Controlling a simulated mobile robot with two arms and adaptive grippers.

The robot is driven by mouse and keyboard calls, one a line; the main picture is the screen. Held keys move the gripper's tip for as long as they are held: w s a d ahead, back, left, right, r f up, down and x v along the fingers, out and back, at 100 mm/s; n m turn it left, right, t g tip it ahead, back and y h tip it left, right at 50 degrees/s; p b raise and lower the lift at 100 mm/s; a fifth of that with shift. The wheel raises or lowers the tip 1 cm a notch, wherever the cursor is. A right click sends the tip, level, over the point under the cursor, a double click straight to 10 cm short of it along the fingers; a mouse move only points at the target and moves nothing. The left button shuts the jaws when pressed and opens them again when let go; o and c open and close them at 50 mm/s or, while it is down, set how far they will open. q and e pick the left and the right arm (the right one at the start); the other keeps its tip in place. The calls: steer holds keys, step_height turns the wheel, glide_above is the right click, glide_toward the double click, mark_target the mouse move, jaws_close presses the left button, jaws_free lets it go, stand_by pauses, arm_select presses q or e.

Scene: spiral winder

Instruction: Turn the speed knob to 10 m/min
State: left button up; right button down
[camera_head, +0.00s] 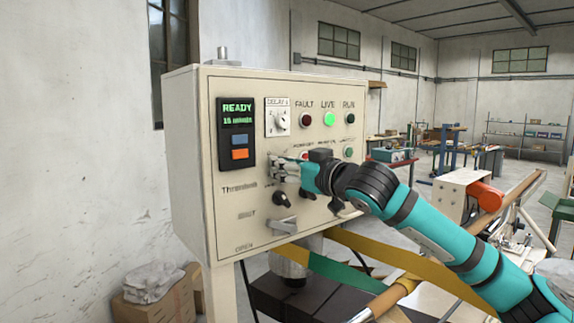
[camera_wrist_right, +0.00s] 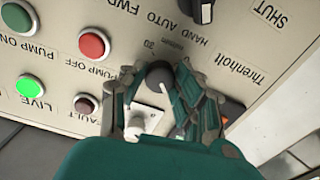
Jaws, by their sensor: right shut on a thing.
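The beige control panel (camera_head: 226,185) stands at the left centre in the head view. My right gripper (camera_head: 279,165) is at the panel face and hides the speed knob there. In the right wrist view, which is upside down, my right gripper (camera_wrist_right: 157,80) is shut on the dark round speed knob (camera_wrist_right: 160,74), with a finger on either side. A "20" mark shows beside the knob; the other marks and its pointer are hard to read. The display (camera_head: 237,112) shows green "READY" and a blurred second line that looks like 15 m/min. My left gripper is not in view.
A white delay dial (camera_head: 281,121) sits above the gripper. Fault, live and run lamps and push buttons are to the right, with the live lamp (camera_head: 329,119) lit green. Black selector switches (camera_head: 281,199) are below. A yellow band (camera_head: 400,262) runs under my right arm.

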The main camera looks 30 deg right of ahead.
steer(key=shift+f, duration=0.2)
steer(key=c, duration=1)
jaws_free()
steer(key=shift+w, duration=0.1)
steer(key=shift+s+d, duration=0.15)
steer(key=shift+s, duration=1.85)
steer(key=shift+s+d, duration=0.15)
steer(key=shift+s, duration=1.85)
steer(key=shift+s+d, duration=0.15)
steer(key=shift+s, duration=1.85)
